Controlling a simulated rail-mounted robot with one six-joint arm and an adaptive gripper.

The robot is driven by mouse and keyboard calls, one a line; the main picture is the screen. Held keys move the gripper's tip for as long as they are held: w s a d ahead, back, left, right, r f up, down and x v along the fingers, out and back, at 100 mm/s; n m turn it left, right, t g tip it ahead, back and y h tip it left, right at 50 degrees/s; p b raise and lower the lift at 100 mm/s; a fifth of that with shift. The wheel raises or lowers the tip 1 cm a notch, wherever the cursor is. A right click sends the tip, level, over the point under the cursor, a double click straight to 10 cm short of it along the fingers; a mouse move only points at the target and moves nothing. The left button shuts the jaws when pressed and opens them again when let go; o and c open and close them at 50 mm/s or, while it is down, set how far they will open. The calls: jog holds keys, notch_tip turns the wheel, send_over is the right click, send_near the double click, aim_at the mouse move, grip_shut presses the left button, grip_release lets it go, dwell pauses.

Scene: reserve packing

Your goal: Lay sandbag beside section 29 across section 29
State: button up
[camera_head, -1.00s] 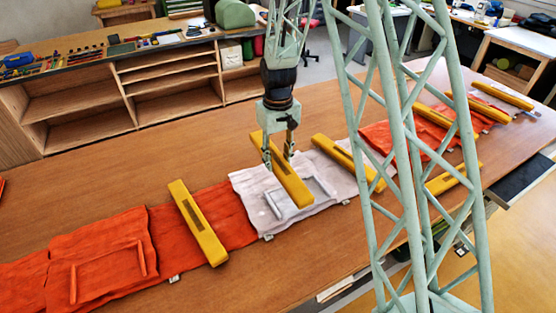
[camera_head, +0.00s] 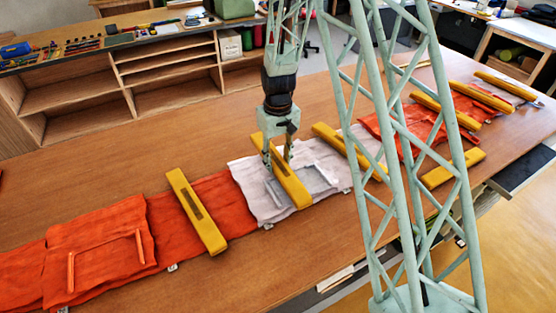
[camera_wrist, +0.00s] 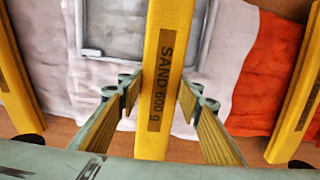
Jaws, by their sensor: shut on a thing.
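A yellow sandbag (camera_head: 287,178) lies across the white fabric section (camera_head: 256,205), over its raised grey frame (camera_head: 318,178). In the wrist view the sandbag (camera_wrist: 165,75) reads "SAND 600 g" and runs up between my fingers. My gripper (camera_head: 278,156) is shut on this sandbag, with one finger on each side of it; it also shows in the wrist view (camera_wrist: 160,105). Whether the sandbag fully rests on the fabric is hard to tell. No section number is readable.
Another yellow sandbag (camera_head: 196,212) lies across the orange fabric to the left, and one (camera_head: 345,150) lies to the right. A further sandbag (camera_head: 453,169) lies near the table's front edge. The wooden table (camera_head: 120,165) is bare behind the fabric strip.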

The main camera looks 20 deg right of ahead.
jog(key=shift+f, duration=0.3)
jog(key=shift+f+b, duration=0.3)
dwell(0.3)
jog(key=shift+f+b, duration=0.9)
jog(key=shift+f, duration=0.3)
jog(key=o, duration=1.2)
jog(key=shift+r+p, duration=1.05)
jog(key=shift+r, duration=2.45)
